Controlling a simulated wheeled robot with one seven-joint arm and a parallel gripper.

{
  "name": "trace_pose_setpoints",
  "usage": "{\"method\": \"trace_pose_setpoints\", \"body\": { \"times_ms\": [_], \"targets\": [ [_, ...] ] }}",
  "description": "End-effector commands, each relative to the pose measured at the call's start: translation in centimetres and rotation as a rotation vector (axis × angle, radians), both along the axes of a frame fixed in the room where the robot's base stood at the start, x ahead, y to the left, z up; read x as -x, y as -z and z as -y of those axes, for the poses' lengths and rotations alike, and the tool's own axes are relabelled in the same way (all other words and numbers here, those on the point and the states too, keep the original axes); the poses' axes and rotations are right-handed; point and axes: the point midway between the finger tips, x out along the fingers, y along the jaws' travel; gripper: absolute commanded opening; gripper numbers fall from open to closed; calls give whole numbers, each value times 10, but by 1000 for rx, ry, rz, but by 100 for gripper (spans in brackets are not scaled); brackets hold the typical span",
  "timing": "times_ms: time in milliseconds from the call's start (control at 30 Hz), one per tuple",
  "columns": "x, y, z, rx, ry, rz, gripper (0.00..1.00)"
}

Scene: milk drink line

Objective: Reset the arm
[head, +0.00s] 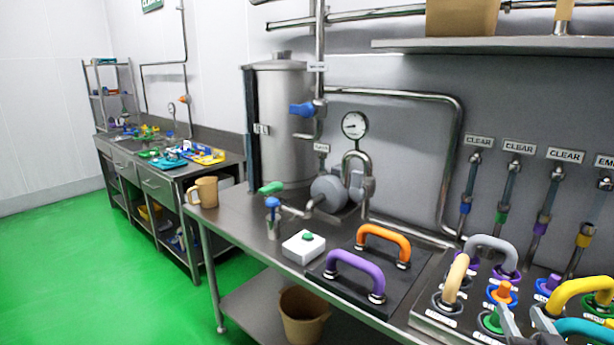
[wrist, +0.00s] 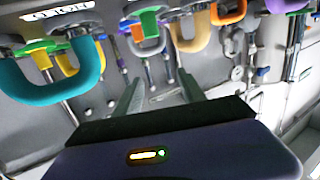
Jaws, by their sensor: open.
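My gripper (head: 527,323) shows at the lower right edge of the head view, over the panel with the coloured loop handles. In the wrist view, the two grey fingers of my gripper (wrist: 160,92) are spread apart with nothing between them. Loop handles hang across the top of the wrist view: a teal handle (wrist: 50,92) at left, a grey handle (wrist: 150,45) and a tan handle (wrist: 190,40) beyond the fingertips. The fingers look apart from the handles. Most of my arm is out of view.
A purple handle (head: 355,268) and an orange handle (head: 384,237) stand on a dark plate on the steel counter. A white box with a green button (head: 303,246), a steel tank (head: 285,120) and a tan mug (head: 204,192) are further left. The green floor (head: 80,270) is clear.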

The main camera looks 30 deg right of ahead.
Motion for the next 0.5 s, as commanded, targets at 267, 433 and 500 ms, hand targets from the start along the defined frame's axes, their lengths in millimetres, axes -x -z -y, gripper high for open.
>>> {"method": "trace_pose_setpoints", "body": {
  "times_ms": [267,433,500],
  "targets": [
    [8,16,-98,62,-121,53,47],
    [25,27,-173,74,-245,64,47],
    [35,31,-202,70,-300,64,47]
  ]
}}
